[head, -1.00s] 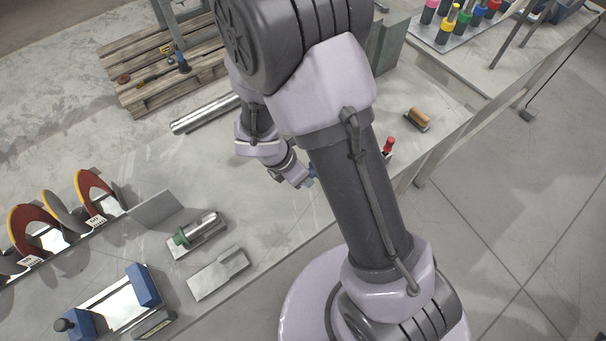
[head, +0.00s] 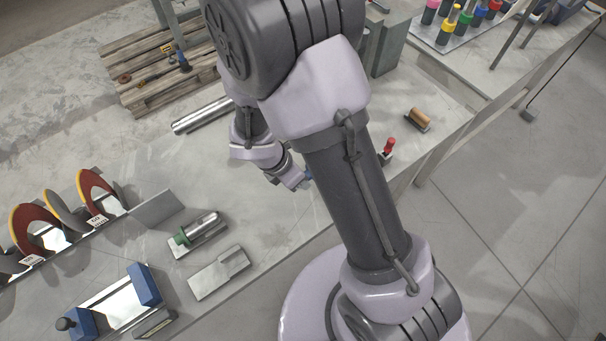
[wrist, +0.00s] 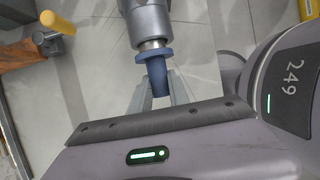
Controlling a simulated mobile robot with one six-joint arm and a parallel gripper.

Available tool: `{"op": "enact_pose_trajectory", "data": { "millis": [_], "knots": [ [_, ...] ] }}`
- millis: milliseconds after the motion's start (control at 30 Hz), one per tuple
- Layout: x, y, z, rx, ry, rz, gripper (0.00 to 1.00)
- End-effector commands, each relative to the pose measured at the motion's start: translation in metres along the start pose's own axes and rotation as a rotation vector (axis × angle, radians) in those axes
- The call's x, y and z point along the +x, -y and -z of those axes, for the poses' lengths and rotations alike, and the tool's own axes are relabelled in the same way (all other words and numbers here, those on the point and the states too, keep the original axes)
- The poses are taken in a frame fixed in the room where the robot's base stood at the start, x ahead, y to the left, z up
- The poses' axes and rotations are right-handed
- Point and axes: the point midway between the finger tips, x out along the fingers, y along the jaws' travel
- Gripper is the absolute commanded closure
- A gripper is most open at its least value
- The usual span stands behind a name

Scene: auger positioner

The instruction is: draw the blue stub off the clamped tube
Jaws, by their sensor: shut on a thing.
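The blue stub (wrist: 158,76) shows in the wrist view as a tapered plug with a wider collar. My gripper (wrist: 160,92) is shut on its narrow part, with one grey finger on each side. The collar sits at the end of the grey metal tube (wrist: 150,20), just below a shiny ring; I see no clear gap between them. The tube's clamp does not show clearly. In the head view a small bit of the blue stub (head: 308,174) shows beside my wrist; my arm hides the fingers and the tube.
A wooden-handled piece (head: 417,119) and a red-topped item (head: 388,146) stand right of my arm on the grey bench (head: 290,222). A metal cylinder with a green ring (head: 198,230) lies left of my wrist. A yellow handle (wrist: 57,22) shows upper left in the wrist view.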

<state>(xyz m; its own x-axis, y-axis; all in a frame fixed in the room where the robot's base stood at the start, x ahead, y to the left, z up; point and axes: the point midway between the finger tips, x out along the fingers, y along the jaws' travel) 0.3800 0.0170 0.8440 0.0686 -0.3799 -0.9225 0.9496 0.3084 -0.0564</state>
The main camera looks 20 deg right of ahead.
Motion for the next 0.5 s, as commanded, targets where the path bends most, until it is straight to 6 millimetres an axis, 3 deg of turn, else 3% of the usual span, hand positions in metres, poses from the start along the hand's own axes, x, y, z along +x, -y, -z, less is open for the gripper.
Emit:
{"op": "enact_pose_trajectory", "data": {
  "millis": [500],
  "knots": [
    [-0.013,0.0,0.028,0.0,0.0,-0.001,1.0]
  ]
}}
